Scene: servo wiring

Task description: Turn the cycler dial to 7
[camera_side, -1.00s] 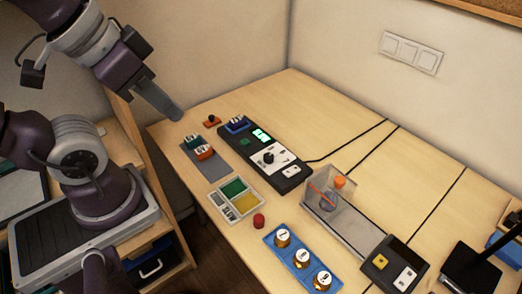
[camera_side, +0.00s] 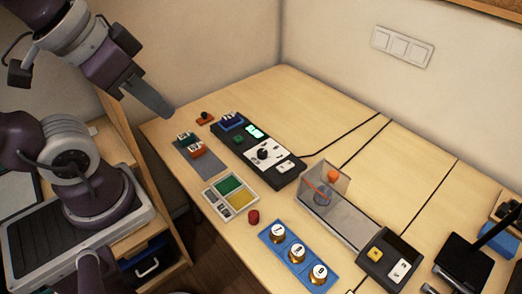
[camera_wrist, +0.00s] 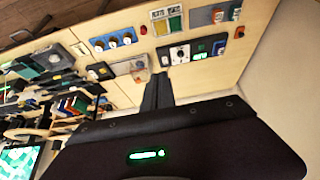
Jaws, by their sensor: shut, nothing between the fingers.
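The cycler (camera_side: 226,143) is a long black box on the table with a lit green display (camera_side: 254,131). Its dial (camera_side: 263,153) is a round black knob on a white panel. The dial's setting is too small to read. In the wrist view, the dial (camera_wrist: 180,53) lies above and right of the fingertips. My gripper (camera_side: 168,113) is shut and empty, raised above the table's far left corner, to the left of the cycler and apart from it. Its dark fingers also show in the wrist view (camera_wrist: 158,82).
Battery holders on a grey mat (camera_side: 208,167) and a green-yellow tray (camera_side: 208,198) lie left of the cycler. A clear box (camera_side: 338,178), a blue tray with round cells (camera_side: 273,241) and a black device (camera_side: 376,268) are nearer.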

